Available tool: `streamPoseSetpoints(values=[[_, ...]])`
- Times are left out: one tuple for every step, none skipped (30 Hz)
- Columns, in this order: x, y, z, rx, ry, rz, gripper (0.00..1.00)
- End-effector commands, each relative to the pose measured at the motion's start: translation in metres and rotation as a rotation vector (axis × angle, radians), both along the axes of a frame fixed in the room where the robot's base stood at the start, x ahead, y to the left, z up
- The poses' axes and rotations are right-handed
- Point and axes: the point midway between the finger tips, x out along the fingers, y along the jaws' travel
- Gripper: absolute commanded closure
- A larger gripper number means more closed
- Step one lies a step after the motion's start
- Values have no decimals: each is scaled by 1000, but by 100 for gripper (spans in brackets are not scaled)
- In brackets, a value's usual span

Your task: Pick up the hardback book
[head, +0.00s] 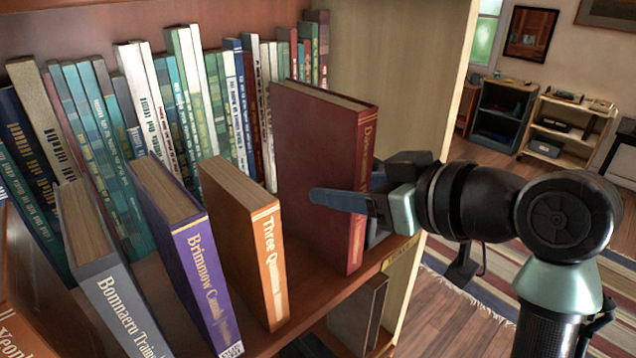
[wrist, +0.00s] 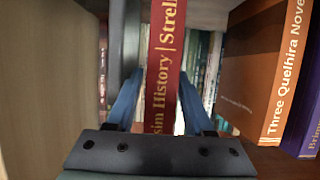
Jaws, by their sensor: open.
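A maroon hardback book (head: 318,150) with gold spine lettering stands upright at the right end of the shelf's front row. Its spine also shows in the wrist view (wrist: 166,60), upright between my two blue fingers. My gripper (head: 345,192) is open around the spine edge, one finger along each side of the book. In the head view the near finger lies across the left cover, and the other finger is mostly hidden behind the book. In the wrist view (wrist: 160,82) a gap shows beside the spine, but I cannot tell whether either finger touches it.
An orange book (head: 243,235), a purple book (head: 185,255) and a grey book (head: 105,270) stand left of the maroon one. Several thin books (head: 160,105) line the back. The shelf's side wall (head: 400,75) stands close on the right. A lower shelf holds another book (head: 357,315).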

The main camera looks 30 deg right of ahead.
Motion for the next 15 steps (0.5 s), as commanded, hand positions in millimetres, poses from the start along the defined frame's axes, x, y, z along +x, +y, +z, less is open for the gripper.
streamPoseSetpoints(values=[[8,2,-6,0,2,2,48],[12,3,-8,1,2,3,48],[17,4,-9,1,1,3,48],[20,4,-10,1,1,2,48],[22,4,-11,0,1,1,48],[25,5,-12,0,1,1,48],[26,5,-12,-1,0,1,48],[27,5,-12,-1,0,1,48],[27,5,-12,-1,0,0,48],[27,5,-12,-1,0,0,48],[27,5,-12,-1,0,0,48],[27,5,-11,-1,0,0,48],[27,5,-11,-1,0,0,48],[27,5,-11,-1,0,0,48],[27,5,-11,-1,0,0,55]])
